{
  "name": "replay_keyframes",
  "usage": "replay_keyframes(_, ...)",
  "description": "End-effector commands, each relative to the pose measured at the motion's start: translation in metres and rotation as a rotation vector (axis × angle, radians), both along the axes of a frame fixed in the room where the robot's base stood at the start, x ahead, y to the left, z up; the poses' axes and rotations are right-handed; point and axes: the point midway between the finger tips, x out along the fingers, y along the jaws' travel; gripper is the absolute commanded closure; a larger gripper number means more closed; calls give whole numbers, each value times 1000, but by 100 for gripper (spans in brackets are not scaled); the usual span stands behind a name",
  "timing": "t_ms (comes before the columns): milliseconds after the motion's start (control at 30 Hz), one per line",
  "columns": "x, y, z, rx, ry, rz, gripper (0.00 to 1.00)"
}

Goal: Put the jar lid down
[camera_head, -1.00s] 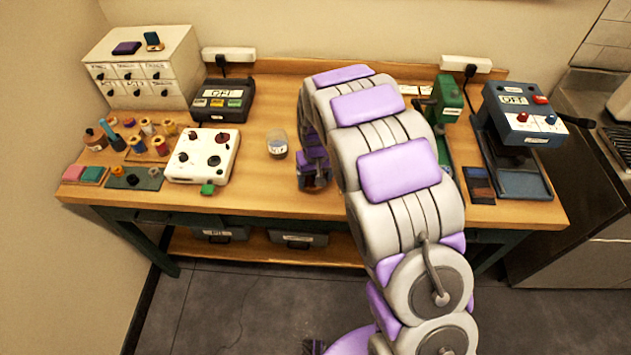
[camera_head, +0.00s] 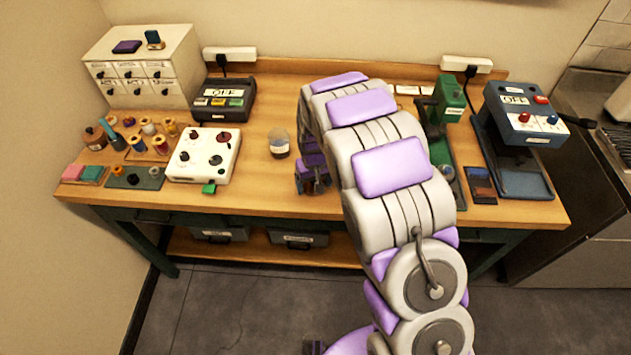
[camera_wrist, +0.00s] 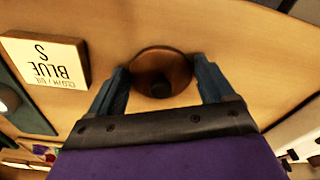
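The fingers stand well apart from the knob. My gripper (camera_head: 313,182) is low over the front middle of the table, and the lid is hard to make out there. A small clear jar (camera_head: 279,142) with a white label stands upright and uncovered to the left of my gripper. Whether the lid touches the wood is unclear.
A white box with knobs (camera_head: 204,156) is left of the jar. Spools (camera_head: 149,126) and a drawer cabinet (camera_head: 140,75) are farther left. A green press (camera_head: 447,98) and a blue machine (camera_head: 521,115) stand right. Bare wood (camera_head: 262,196) lies along the front.

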Motion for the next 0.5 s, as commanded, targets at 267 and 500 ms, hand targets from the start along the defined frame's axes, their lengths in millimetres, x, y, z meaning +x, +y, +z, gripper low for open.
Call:
replay_keyframes(267,1,-1,-2,1,1,0,0)
replay_keyframes(500,1,-2,-3,0,3,0,0)
